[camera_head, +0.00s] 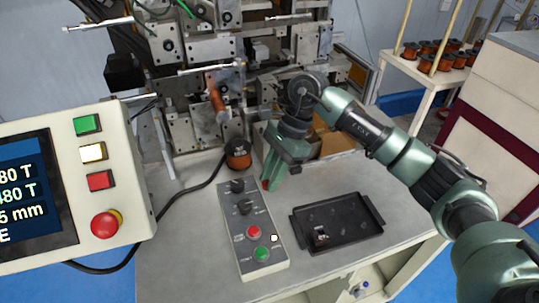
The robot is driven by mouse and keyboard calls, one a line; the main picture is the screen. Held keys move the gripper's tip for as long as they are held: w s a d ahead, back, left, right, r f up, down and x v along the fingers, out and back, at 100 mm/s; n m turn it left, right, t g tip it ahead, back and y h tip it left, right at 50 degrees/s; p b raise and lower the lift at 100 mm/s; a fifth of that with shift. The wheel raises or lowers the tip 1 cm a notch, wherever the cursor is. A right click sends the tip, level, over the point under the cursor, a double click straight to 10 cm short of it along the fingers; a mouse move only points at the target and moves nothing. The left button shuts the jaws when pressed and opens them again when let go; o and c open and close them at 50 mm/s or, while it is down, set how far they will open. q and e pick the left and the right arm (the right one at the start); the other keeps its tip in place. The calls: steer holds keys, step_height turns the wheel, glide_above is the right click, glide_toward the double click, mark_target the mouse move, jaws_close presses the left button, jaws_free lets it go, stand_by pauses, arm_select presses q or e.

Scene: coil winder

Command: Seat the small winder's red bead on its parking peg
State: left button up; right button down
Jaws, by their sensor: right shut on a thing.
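My right gripper (269,184) points down over the grey worktop, just right of the control box's upper end. It is shut on a small red piece (266,184) that shows at its fingertips and looks like the red bead; the fingers hide much of it. The winder machine (205,75) stands behind, with plates, rods and an orange-brown cylinder (217,99). I cannot make out which part is the small winder or its parking peg. My left gripper is not in view.
A control box (262,268) with knobs and buttons lies in front. A black tray (372,229) with small parts sits at right. A copper spool (238,155) stands behind the control box. A screen panel (130,190) blocks the left; a cardboard box (338,142) stands behind my gripper.

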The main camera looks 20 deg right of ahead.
steer(key=w+d+m+t, duration=0.1)
steer(key=w+m, duration=0.1)
steer(key=w+d+f+m+t, duration=0.1)
steer(key=m, duration=0.2)
steer(key=w+d+f+m+t, duration=0.1)
steer(key=w+m, duration=0.1)
steer(key=m, duration=0.1)
steer(key=shift+w+f+h, duration=0.1)
steer(key=shift+w+h, duration=0.2)
steer(key=shift+w, duration=0.05)
steer(key=shift+f+b, duration=0.9)
steer(key=shift+f, duration=0.85)
arm_select(q)
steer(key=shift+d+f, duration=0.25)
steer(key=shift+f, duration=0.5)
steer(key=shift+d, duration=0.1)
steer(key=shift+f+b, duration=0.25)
steer(key=shift+b, duration=0.05)
arm_select(e)
steer(key=shift+f, duration=0.25)
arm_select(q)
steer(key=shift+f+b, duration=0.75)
arm_select(e)
steer(key=shift+f, duration=0.85)
